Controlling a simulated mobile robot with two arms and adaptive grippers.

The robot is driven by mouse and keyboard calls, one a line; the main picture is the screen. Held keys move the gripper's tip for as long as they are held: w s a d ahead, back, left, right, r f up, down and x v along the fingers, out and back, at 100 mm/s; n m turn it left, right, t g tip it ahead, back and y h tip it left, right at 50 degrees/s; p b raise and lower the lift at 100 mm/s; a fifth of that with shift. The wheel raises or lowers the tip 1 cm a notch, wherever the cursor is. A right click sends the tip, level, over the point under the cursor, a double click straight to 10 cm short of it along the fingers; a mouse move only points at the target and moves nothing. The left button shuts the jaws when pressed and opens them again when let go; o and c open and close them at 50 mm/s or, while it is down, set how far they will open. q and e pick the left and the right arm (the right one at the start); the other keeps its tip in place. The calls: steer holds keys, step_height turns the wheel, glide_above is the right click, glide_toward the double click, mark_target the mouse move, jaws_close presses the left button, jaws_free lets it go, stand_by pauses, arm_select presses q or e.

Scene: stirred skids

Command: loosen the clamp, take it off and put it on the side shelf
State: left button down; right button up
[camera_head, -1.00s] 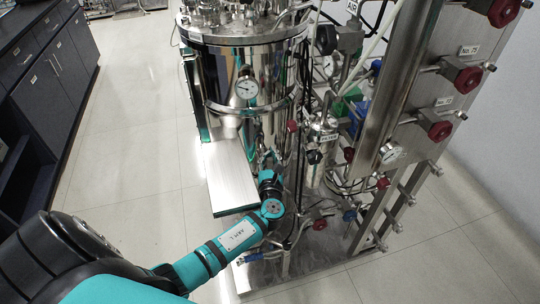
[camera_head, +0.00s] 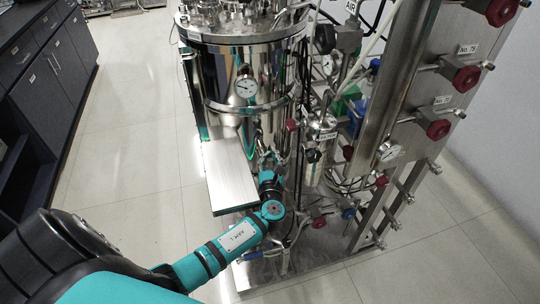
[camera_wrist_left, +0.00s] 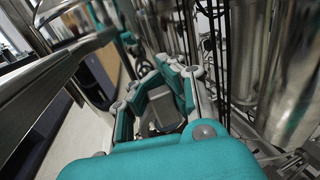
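My left gripper (camera_head: 268,160) is low beside the polished steel vessel (camera_head: 245,75), at the right edge of the flat metal side shelf (camera_head: 230,178). In the left wrist view its teal and grey fingers (camera_wrist_left: 158,85) are bent around a grey metal part (camera_wrist_left: 162,112). I cannot tell whether they touch it or whether it is the clamp. I cannot make out the clamp in the head view, where my gripper and the pipework are crowded together. The shelf's top looks bare. My right gripper is not in view.
Pipework with a filter housing (camera_head: 320,150) and red valve knobs (camera_head: 318,222) stands close right of my left gripper. Dark cabinets (camera_head: 50,75) stand at the far left, with clear floor (camera_head: 130,130) between.

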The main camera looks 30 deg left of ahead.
mark_target(273, 161)
arm_select(q)
steer(key=shift+s+d, duration=0.2)
steer(key=shift+d, duration=0.05)
stand_by(0.4)
steer(key=shift+s+d, duration=0.25)
steer(key=shift+d, duration=0.05)
steer(key=shift+s+d+p, duration=0.1)
steer(key=shift+p, duration=0.2)
steer(key=shift+s+d, duration=0.55)
steer(key=shift+d, duration=0.1)
steer(key=shift+s+d+p, duration=0.65)
steer(key=shift+s+d, duration=0.7)
steer(key=shift+d, duration=0.25)
steer(key=r+p+v, duration=0.3)
steer(key=p+v, duration=0.3)
steer(key=v, duration=1)
steer(key=shift+a+r+p, duration=0.2)
steer(key=shift+r+p, duration=0.1)
steer(key=shift+r, duration=0.1)
